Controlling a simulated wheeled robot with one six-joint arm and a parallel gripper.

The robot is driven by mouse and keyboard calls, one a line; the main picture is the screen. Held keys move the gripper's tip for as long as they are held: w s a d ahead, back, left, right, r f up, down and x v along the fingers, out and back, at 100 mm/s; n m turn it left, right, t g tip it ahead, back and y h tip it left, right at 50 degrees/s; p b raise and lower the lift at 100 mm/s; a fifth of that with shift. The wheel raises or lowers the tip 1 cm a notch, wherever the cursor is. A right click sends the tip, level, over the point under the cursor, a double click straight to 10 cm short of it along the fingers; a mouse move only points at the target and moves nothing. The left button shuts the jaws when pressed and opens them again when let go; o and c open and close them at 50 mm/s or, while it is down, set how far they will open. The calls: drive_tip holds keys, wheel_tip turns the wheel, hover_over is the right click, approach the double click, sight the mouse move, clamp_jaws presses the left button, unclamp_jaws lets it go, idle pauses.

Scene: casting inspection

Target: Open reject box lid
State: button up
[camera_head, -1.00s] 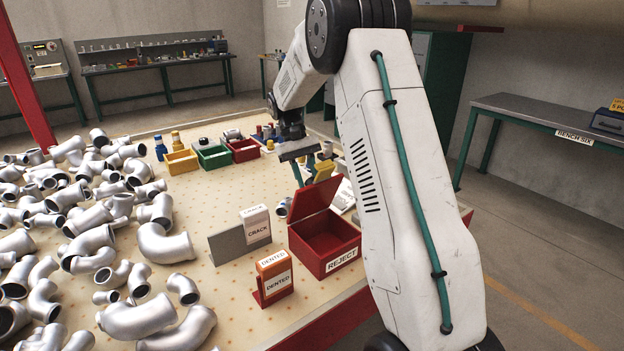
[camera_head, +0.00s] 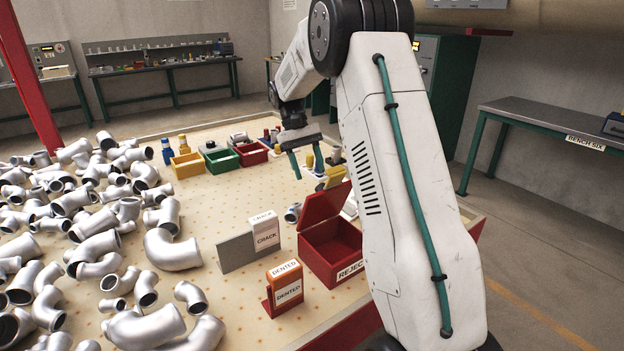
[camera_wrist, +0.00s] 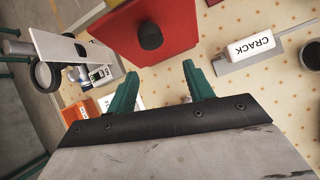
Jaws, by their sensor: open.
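The red reject box (camera_head: 335,252), with a white REJECT label on its front, stands on the table just left of my arm. Its lid (camera_head: 325,203) is raised and tilted back, and the inside shows empty where I can see it. In the wrist view the red lid (camera_wrist: 165,22) carries a round black knob (camera_wrist: 149,36). My gripper (camera_head: 306,166) has two green fingers, spread apart with nothing between them. It hangs behind and above the lid, apart from it. The fingers also show in the wrist view (camera_wrist: 159,74), below the knob.
A CRACK sign (camera_head: 264,232) and an orange DENTED block (camera_head: 284,285) stand left of the box. Many metal pipe elbows (camera_head: 172,250) cover the table's left side. Yellow (camera_head: 187,165), green (camera_head: 221,159) and red (camera_head: 251,153) bins stand at the back.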

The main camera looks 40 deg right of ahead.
drive_tip(key=shift+v, duration=1.65)
